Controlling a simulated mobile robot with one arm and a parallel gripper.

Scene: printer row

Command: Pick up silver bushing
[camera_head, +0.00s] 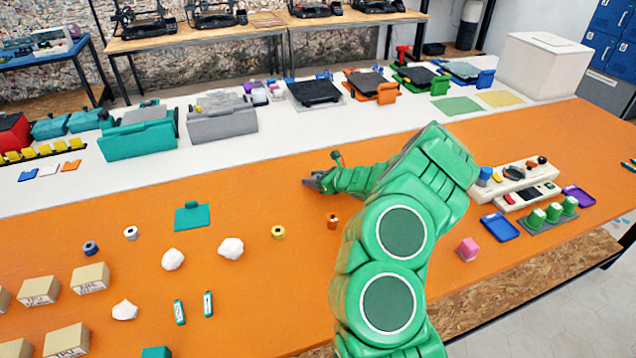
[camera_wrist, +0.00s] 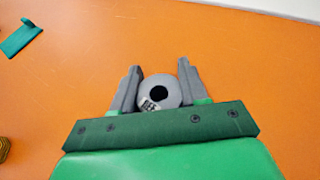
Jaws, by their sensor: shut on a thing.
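The silver bushing (camera_wrist: 158,89) is a grey ring with a dark hole and a small printed label on its near side. In the wrist view it sits between the two fingers of my gripper (camera_wrist: 160,86), which is shut on it. Orange tabletop shows all around it. In the head view my gripper (camera_head: 314,182) is near the middle of the orange table, close to the white strip. The bushing cannot be made out there. I cannot tell whether it touches the table.
A yellow bushing (camera_head: 278,232), a copper bushing (camera_head: 333,222), a white bushing (camera_head: 131,233) and a blue bushing (camera_head: 91,248) stand apart on the table. A teal bracket (camera_head: 192,216) lies left of my gripper. Crumpled white lumps (camera_head: 231,248) lie nearer the front.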

